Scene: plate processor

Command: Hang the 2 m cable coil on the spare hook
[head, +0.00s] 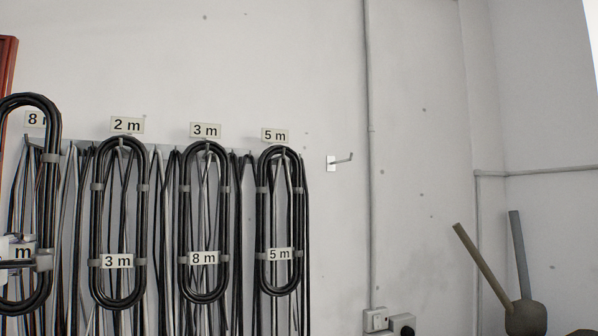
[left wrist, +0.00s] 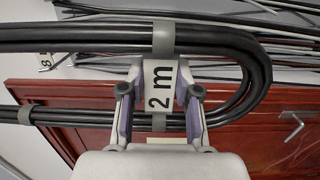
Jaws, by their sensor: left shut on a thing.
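The 2 m cable coil (head: 50,130) is a long black loop at the far left of the head view, in front of the wall. My left gripper (head: 42,258) is shut on it near its label. In the left wrist view the white "2 m" label (left wrist: 160,88) lies between the fingers of my gripper (left wrist: 160,100), with the black strands of the coil (left wrist: 80,40) running across. The spare hook (head: 342,160) is a bare metal peg on a white plate, right of the hanging coils and far from my gripper. My right gripper is not in view.
A coil labelled 3 m (head: 140,215) hangs below the 2 m sign, an 8 m coil (head: 222,220) below the 3 m sign, a 5 m coil (head: 298,215) below the 5 m sign. Loose cables hang between them. A conduit (head: 371,200) runs right of the spare hook.

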